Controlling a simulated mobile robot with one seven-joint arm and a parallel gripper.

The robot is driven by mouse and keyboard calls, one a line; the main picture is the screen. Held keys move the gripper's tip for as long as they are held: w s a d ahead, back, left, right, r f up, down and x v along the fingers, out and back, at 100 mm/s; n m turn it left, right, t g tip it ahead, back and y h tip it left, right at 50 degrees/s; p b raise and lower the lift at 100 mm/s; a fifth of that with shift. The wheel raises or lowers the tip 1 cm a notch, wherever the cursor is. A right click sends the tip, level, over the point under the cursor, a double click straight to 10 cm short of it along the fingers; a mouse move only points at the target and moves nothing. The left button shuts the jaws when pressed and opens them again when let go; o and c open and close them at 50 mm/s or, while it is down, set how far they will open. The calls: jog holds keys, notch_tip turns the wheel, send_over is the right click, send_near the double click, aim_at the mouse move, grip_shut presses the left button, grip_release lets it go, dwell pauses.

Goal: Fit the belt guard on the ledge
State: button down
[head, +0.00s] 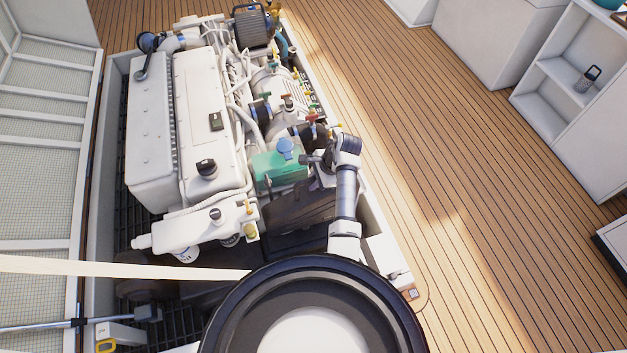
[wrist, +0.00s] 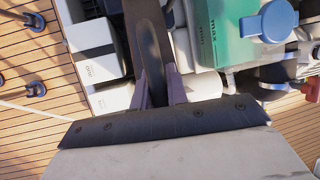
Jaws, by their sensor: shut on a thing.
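My gripper (wrist: 157,88) is shut on a dark, narrow, curved piece (wrist: 152,50), which I take to be the belt guard. It stands up between the two fingers in the wrist view. In the head view a broad dark panel (head: 292,212), apparently the same guard, lies below my wrist at the near end of the engine, beside the green tank (head: 279,168). The gripper's fingers are hard to make out there. I cannot tell whether the guard touches anything, and I cannot pick out the ledge with certainty.
The green tank, with a blue cap (wrist: 268,22), is close right of the guard in the wrist view. White boxes (wrist: 92,38) stand to the left. The white engine (head: 200,120) fills the hatch. A pale bar (head: 120,267) crosses at lower left. Wooden deck (head: 470,200) is clear on the right.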

notch_tip(320, 180, down, 10)
jog(key=w+b, duration=0.1)
jog(key=b, duration=0.8)
jog(key=shift+w+a+r, duration=0.15)
jog(key=shift+a, duration=0.05)
jog(key=shift+s+p, duration=0.45)
jog(key=shift+s, duration=0.1)
dwell(0.6)
jog(key=shift+d+f, duration=0.1)
jog(key=shift+f, duration=0.25)
dwell(0.4)
jog(key=c, duration=1.5)
grip_release()
jog(key=shift+o, duration=1)
jog(key=shift+s+f, duration=0.1)
